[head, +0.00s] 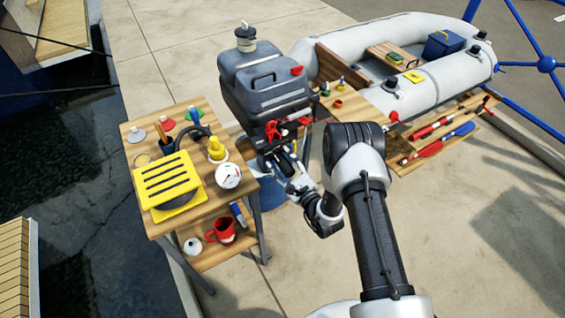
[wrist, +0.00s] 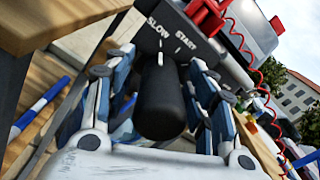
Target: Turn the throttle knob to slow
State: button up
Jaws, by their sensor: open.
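The throttle knob (wrist: 160,105) is a dark, ribless-looking cylinder in the middle of the wrist view. Behind it is a dark plate (wrist: 148,40) lettered SLOW on the left and START on the right, with short white marks below. My gripper (wrist: 161,68) is open, with one blue-grey finger on each side of the knob. A gap shows at the left finger; contact at the right cannot be told. In the head view my gripper (head: 285,158) is in front of the grey outboard motor (head: 262,82), and the knob is too hidden to make out.
A red clip (wrist: 208,18) and coiled red cord (wrist: 255,70) hang close at the right. A wooden table (head: 205,208) with a yellow-slatted item (head: 168,178) and gauge (head: 229,175) stands left. An inflatable boat (head: 430,40) lies behind right.

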jog(key=v, duration=1.2)
dwell(0.4)
